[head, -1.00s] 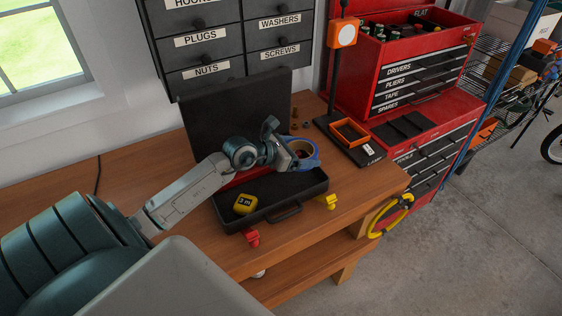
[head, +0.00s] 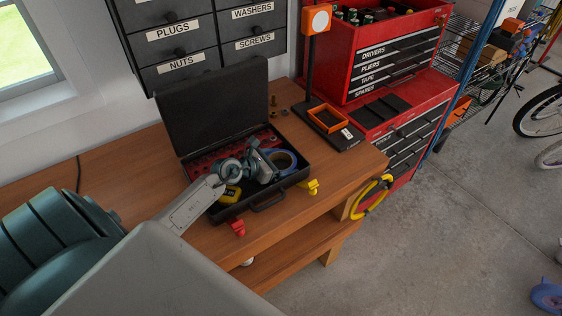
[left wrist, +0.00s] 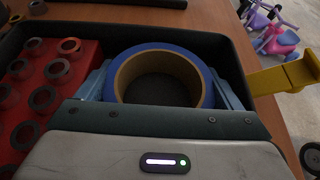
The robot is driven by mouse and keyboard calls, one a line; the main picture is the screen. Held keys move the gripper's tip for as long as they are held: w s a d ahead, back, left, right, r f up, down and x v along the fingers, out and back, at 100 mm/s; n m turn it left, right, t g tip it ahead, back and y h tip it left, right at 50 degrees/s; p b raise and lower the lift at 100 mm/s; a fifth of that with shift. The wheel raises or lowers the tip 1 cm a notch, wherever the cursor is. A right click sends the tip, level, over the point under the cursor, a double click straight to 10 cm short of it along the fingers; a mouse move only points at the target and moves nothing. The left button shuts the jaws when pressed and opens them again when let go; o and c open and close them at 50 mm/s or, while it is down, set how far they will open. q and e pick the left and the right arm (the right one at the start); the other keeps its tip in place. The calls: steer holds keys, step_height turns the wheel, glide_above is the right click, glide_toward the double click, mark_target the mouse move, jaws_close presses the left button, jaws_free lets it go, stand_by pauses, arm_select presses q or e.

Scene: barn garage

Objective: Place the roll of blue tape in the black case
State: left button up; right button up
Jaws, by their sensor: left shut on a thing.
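The roll of blue tape (head: 285,160) is inside the open black case (head: 268,202), towards its right side. In the left wrist view the roll (left wrist: 205,72) lies flat between my two fingers, with its brown core facing up and the case wall (left wrist: 225,45) behind it. My left gripper (head: 272,163) is shut on the roll, reaching down into the case. I cannot tell whether the roll touches the case floor. The case's lid stands open at the back. My right gripper is not in view.
Red (head: 238,227) and yellow (head: 313,187) clips sit by the case's front. An orange tray (head: 327,118) stands to the right.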

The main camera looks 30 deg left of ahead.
arm_select(q)
steer(key=shift+f, duration=0.15)
steer(key=o, duration=0.8)
steer(key=shift+o, duration=0.2)
steer(key=shift+r, duration=0.25)
steer(key=v, duration=1.2)
steer(key=shift+f, duration=0.1)
